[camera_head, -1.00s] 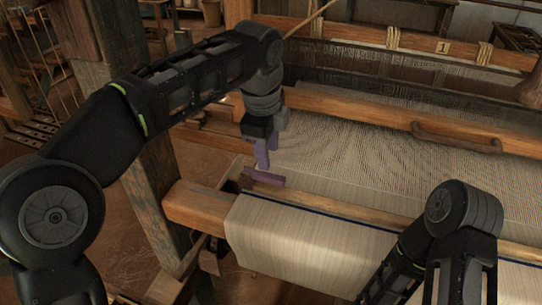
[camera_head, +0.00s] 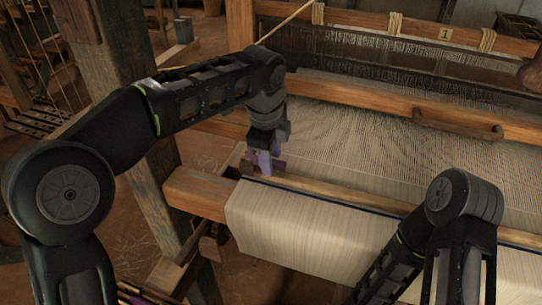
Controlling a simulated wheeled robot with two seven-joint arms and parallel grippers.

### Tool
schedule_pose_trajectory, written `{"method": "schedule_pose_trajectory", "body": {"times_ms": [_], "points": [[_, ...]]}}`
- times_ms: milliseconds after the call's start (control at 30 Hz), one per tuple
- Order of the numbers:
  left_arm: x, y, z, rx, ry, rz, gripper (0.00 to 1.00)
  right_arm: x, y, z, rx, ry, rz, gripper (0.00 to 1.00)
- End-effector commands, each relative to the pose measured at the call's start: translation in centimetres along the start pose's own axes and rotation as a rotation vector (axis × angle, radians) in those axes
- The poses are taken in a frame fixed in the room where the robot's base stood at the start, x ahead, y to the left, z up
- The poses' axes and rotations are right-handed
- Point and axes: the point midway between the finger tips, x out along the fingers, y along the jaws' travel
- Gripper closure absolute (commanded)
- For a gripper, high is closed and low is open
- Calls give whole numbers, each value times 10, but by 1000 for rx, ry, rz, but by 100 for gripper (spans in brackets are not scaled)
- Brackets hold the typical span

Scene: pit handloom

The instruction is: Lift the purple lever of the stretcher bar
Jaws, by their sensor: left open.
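The purple lever (camera_head: 279,167) of the stretcher bar lies at the left edge of the cloth, just behind the front beam, in the head view. My left gripper (camera_head: 264,167) is open and points down at it, with its purplish fingers in front of the lever's middle. Part of the lever is hidden behind the fingers. I cannot tell whether the fingers touch it or straddle it. The rest of the stretcher bar is not clear to me. My right arm shows at the lower right, but its gripper is out of view.
The wooden front beam (camera_head: 196,192) carries the woven cloth (camera_head: 300,225) over its edge. A wooden beam with a dark handle (camera_head: 457,122) crosses behind. A thick upright post (camera_head: 150,190) stands left of the lever, close under my left arm.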

Motion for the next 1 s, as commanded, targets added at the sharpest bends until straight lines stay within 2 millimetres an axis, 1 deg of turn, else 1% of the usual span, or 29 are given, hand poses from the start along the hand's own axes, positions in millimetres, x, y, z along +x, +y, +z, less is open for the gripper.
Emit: {"method": "schedule_pose_trajectory", "body": {"times_ms": [267, 367, 767, 1000], "points": [[3, 0, 0, -1, 0, 0, 60, 0, 0, 0, 0, 0, 0, 64], [3, 0, 0, -1, 0, 0, 66, 0, 0, 0, 0, 0, 0, 64], [2, 0, 0, -1, 0, 0, 99, 0, 0, 0, 0, 0, 0, 64], [2, 0, 0, -1, 0, -1, 100, 0, 0, 0, 0, 0, 0, 64]]}}
